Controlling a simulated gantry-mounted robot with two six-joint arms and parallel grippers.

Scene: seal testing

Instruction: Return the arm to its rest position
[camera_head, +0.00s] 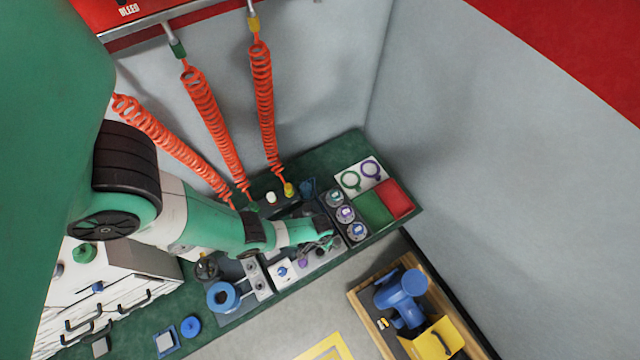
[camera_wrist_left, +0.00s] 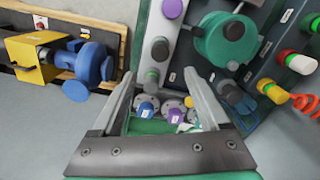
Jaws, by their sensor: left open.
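My left arm comes in from the left in the head view and reaches over the green bench. Its gripper (camera_head: 328,240) is small there, just left of the row of round gauges. In the left wrist view the two fingers of my left gripper (camera_wrist_left: 165,85) are spread apart, with nothing held between them. Beyond the fingers, blue and purple capped parts (camera_wrist_left: 178,108) show on the bench, apart from the fingertips as far as I can tell. My right gripper is in neither view.
Orange coiled hoses (camera_head: 265,110) hang down to the bench behind the arm. Round gauges (camera_head: 346,214) and red and green trays (camera_head: 396,198) lie to the right. A wooden tray (camera_head: 362,310) with a blue part (camera_head: 402,295) and yellow block is lower right. Grey floor lies between.

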